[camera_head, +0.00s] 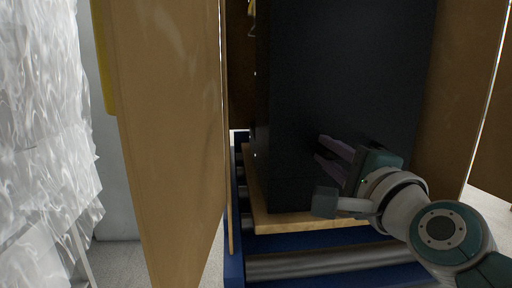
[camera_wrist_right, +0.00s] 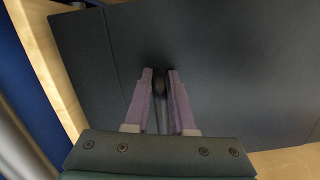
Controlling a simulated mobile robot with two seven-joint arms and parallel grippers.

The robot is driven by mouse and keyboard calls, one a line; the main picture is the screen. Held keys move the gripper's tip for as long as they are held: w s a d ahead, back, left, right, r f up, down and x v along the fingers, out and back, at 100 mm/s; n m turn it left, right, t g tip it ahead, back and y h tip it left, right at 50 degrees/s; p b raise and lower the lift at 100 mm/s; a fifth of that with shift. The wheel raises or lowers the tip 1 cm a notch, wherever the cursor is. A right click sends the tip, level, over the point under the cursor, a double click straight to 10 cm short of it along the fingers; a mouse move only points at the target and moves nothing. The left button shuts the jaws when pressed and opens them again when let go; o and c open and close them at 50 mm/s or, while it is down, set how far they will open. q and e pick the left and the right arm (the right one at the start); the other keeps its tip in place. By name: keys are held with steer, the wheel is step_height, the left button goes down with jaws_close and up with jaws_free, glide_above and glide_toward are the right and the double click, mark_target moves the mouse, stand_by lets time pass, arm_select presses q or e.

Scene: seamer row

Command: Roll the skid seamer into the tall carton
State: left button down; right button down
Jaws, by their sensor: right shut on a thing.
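The skid seamer (camera_head: 345,80) is a tall black cabinet standing upright on a pale wooden skid (camera_head: 300,222). It stands between the brown panels of the tall carton (camera_head: 175,120); how deep it sits inside is hard to tell. My right gripper (camera_head: 328,156) is at the seamer's near face, low and right of its middle. In the right wrist view its purple fingers are shut on a small dark knob (camera_wrist_right: 159,80) on that face. The seamer's far side and the carton's back are mostly hidden. My left gripper is not in view.
A blue roller conveyor (camera_head: 234,262) lies under the skid, with a bare metal roller (camera_head: 320,263) in front. The left carton panel reaches toward me; another brown panel (camera_head: 455,90) stands on the right. Wrapped whitish material (camera_head: 45,120) is at far left.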

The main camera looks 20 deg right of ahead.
steer(key=shift+s+a+f, duration=0.15)
steer(key=shift+s+f, duration=0.15)
steer(key=shift+s, duration=0.4)
steer(key=c, duration=1.1)
jaws_free()
steer(key=shift+w, duration=0.25)
steer(key=o, duration=0.4)
steer(key=shift+r, duration=0.2)
steer(key=s, duration=0.6)
steer(key=s+a+p, duration=0.1)
steer(key=s, duration=0.3)
steer(key=shift+f, duration=0.1)
